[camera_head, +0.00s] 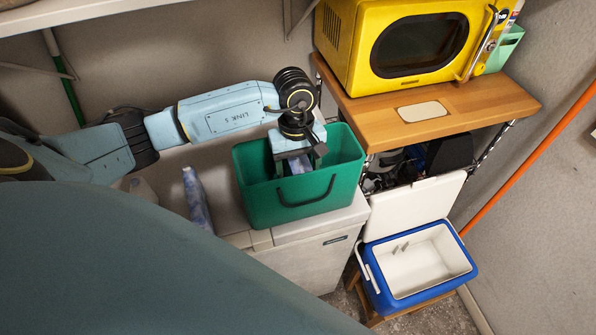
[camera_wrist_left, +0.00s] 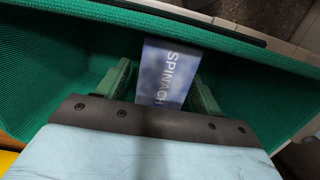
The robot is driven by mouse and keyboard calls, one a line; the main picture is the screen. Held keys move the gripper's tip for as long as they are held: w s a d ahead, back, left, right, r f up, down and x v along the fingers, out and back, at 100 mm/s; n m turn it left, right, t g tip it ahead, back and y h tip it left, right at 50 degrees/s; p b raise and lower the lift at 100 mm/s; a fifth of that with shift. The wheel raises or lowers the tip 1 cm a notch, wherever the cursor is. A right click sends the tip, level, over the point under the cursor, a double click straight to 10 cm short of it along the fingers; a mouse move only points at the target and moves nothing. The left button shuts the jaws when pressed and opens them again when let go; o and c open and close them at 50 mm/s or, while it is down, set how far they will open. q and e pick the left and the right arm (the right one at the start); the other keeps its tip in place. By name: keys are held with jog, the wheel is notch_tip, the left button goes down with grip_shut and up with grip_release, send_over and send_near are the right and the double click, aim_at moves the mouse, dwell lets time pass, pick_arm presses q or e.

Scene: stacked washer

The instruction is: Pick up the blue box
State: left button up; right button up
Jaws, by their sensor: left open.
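The blue box (camera_wrist_left: 168,70), with the word SPINACH on it, stands inside a green bin (camera_head: 307,198). My left gripper (camera_wrist_left: 163,88) reaches down into the bin, with one finger on each side of the box. The fingers are open, and I cannot tell whether either touches it. In the head view my left gripper (camera_head: 299,158) hangs over the bin's opening, and a small part of the box (camera_head: 299,166) shows between its fingers. The lower part of the box is hidden. My right gripper is not in view.
The bin stands on a pale appliance top (camera_head: 320,222). A wooden shelf (camera_head: 450,118) with a yellow microwave (camera_head: 400,45) is close on the right. A blue cooler (camera_head: 420,265) with its lid open is lower right. A bluish bottle (camera_head: 196,199) stands left of the bin.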

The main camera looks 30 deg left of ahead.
pick_arm(q)
jog(key=shift+f, duration=0.1)
dwell(0.3)
jog(key=c, duration=1.1)
jog(key=shift+c, duration=0.8)
